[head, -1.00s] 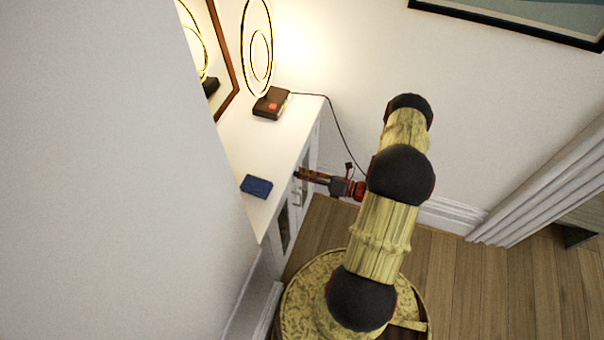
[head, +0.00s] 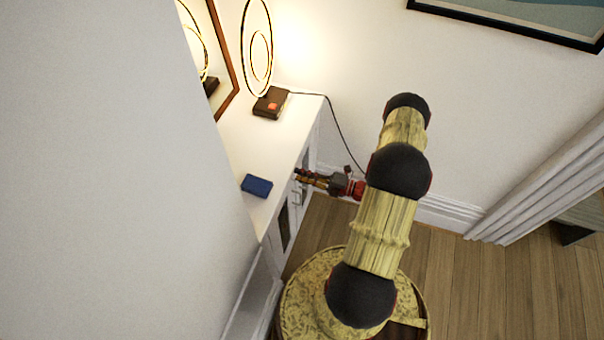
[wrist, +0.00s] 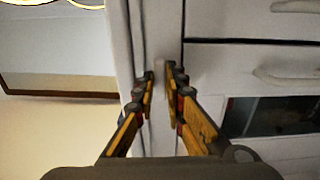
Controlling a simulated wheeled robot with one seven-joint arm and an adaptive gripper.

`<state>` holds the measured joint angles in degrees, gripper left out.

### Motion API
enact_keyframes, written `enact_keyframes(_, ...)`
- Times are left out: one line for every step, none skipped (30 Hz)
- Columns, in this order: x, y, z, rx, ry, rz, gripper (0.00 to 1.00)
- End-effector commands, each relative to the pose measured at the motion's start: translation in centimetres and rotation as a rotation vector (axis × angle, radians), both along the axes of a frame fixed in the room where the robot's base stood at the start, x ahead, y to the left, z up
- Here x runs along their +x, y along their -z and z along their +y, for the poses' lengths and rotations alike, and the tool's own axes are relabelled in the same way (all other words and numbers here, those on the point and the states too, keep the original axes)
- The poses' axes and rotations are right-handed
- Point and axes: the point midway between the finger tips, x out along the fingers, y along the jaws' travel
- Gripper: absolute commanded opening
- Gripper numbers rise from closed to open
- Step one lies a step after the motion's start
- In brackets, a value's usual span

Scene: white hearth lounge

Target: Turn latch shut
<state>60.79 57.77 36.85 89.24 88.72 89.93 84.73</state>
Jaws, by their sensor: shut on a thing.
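The latch (wrist: 160,73) is a small pale piece on the white cabinet front, between my fingertips in the wrist view. It is mostly hidden, and I cannot tell its exact angle. My gripper (wrist: 160,78) is shut on it, its orange-yellow fingers on either side with a narrow gap between the tips. In the head view my gripper (head: 299,175) reaches left to the front of the white cabinet (head: 290,140), just below its top edge. The latch itself is too small to make out there.
A blue box (head: 257,186) and a ring lamp on a brown base (head: 270,103) stand on the cabinet top. Pale handles (wrist: 290,78) show on the cabinet front. A cord hangs behind my gripper. A wall fills the left; wooden floor lies open at right.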

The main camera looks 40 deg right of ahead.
Motion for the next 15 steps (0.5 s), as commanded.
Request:
enact_keyframes(0.02,0.05,-0.08,0.008,0.002,0.007,0.00)
enact_keyframes(0.02,0.06,-0.09,0.014,0.002,0.010,0.00)
enact_keyframes(0.02,0.06,-0.09,0.020,0.002,0.014,0.00)
enact_keyframes(0.03,0.06,-0.10,0.023,0.002,0.016,0.00)
enact_keyframes(0.03,0.07,-0.10,0.027,0.002,0.018,0.00)
enact_keyframes(0.03,0.07,-0.10,0.030,0.002,0.020,0.00)
enact_keyframes(0.03,0.07,-0.10,0.032,0.002,0.021,0.00)
enact_keyframes(0.03,0.07,-0.10,0.033,0.002,0.021,0.00)
enact_keyframes(0.03,0.08,-0.11,0.033,0.002,0.022,0.00)
enact_keyframes(0.03,0.08,-0.10,0.034,0.002,0.022,0.00)
enact_keyframes(0.03,0.08,-0.11,0.034,0.002,0.022,0.00)
enact_keyframes(0.03,0.08,-0.10,0.034,0.002,0.022,0.00)
enact_keyframes(0.03,0.08,-0.10,0.034,0.002,0.022,0.00)
enact_keyframes(0.03,0.08,-0.10,0.034,0.002,0.022,0.00)
enact_keyframes(0.03,0.08,-0.10,0.034,0.002,0.022,0.00)
